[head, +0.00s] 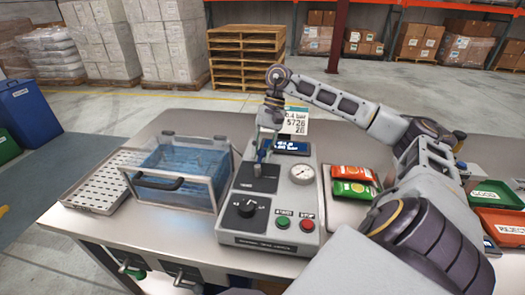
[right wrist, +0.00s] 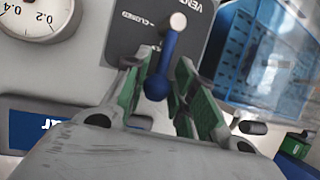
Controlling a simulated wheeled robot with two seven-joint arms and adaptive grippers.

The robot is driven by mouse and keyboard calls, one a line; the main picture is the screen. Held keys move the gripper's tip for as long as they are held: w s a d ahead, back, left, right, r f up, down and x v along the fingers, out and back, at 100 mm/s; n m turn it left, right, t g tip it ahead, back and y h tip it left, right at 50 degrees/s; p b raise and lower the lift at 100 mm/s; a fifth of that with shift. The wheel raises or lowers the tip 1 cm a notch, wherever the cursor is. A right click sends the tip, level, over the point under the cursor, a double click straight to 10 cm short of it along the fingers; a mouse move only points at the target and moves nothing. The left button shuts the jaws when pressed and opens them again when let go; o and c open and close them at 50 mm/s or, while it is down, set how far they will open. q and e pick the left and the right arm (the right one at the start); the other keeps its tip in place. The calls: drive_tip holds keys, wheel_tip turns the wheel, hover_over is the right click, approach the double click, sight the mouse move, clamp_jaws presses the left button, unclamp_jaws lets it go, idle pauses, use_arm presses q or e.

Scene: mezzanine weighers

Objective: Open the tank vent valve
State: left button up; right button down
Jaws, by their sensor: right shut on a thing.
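The vent valve has a blue lever (right wrist: 165,58) with a grey end, standing on a dark label plate (right wrist: 125,28) that reads VENT and CLOSED in the right wrist view. My right gripper (head: 263,151) reaches down onto the upper part of the grey control box (head: 228,205). Its green-padded fingers (right wrist: 163,76) stand on either side of the lever and are shut on it. In the head view the gripper hides most of the lever. The clear tank (head: 212,195) with blue contents and a dark handle stands left of the box. My left gripper is not in view.
The box carries a round gauge (head: 302,173), a black knob (head: 246,207), a green button (head: 283,222) and a red button (head: 307,224). A perforated tray (head: 92,192) lies at the left. Red and green packets (head: 352,173) and bins (head: 497,222) stand at the right.

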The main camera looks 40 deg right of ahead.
drive_tip(key=c, duration=1.3)
unclamp_jaws()
drive_tip(key=shift+a, duration=0.15)
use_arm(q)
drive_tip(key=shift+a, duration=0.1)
use_arm(e)
drive_tip(key=shift+r, duration=0.15)
drive_tip(key=v, duration=1.1)
drive_tip(key=shift+d, duration=0.2)
drive_tip(key=shift+d+r, duration=0.1)
drive_tip(key=shift+r, duration=0.15)
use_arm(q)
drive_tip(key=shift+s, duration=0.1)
use_arm(e)
drive_tip(key=shift+w+r, duration=0.1)
drive_tip(key=shift+r, duration=0.05)
use_arm(q)
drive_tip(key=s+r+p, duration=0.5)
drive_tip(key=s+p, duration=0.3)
drive_tip(key=p, duration=0.2)
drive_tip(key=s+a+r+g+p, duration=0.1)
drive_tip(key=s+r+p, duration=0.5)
drive_tip(key=p, duration=0.5)
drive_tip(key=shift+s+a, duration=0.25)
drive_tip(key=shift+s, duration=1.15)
use_arm(e)
wheel_tip(320, 180, up, 21)
